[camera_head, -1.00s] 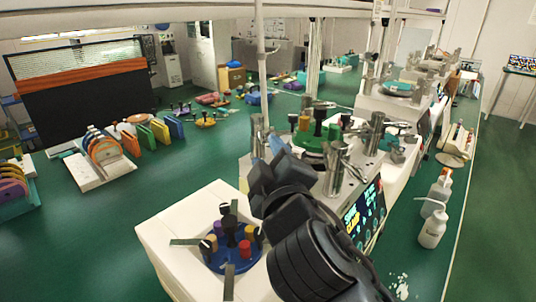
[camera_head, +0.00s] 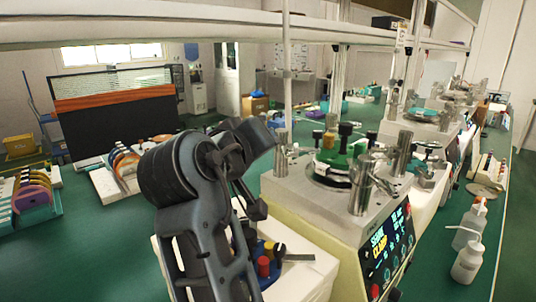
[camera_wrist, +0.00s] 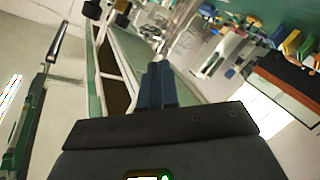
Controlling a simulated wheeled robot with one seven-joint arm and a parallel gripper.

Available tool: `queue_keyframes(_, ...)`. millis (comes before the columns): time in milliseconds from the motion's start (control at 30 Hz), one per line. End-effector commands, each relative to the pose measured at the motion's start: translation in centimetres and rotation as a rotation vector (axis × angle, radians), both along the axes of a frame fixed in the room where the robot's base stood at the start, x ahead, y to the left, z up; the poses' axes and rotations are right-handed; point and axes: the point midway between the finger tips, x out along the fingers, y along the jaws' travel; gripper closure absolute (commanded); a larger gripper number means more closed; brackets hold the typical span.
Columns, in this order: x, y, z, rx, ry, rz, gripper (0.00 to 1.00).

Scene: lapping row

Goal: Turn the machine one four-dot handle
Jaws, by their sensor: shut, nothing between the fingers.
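The nearest machine (camera_head: 310,215) has a grey top, a cream front and a lit display (camera_head: 385,245) in the head view. On its top are a green round plate (camera_head: 335,160) with black knobs and several metal posts with levers, including a tall post (camera_head: 361,190). Dot marks are too small to read, so I cannot tell which handle has four dots. My gripper shows in the wrist view as two dark blue-grey fingers (camera_wrist: 157,72), shut and empty, touching no handle. In the head view my arm stands left of the machine; its fingertips are not clearly visible there.
A blue round holder (camera_head: 275,250) with coloured pegs sits on a white block, partly hidden behind my arm. More machines (camera_head: 425,115) line up behind. White bottles (camera_head: 467,262) stand at right. An overhead rail (camera_head: 200,32) crosses above.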

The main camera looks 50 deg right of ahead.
Motion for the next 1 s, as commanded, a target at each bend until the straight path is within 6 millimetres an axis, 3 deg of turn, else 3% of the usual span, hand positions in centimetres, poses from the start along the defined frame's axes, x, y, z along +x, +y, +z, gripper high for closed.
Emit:
queue_keyframes(267,1.7,2.0,0.9,0.215,-0.006,-0.154,1.00)
queue_keyframes(700,2.8,7.3,3.9,0.604,0.069,-0.314,1.00)
queue_keyframes(1000,2.6,8.7,5.0,0.694,0.105,-0.339,1.00)
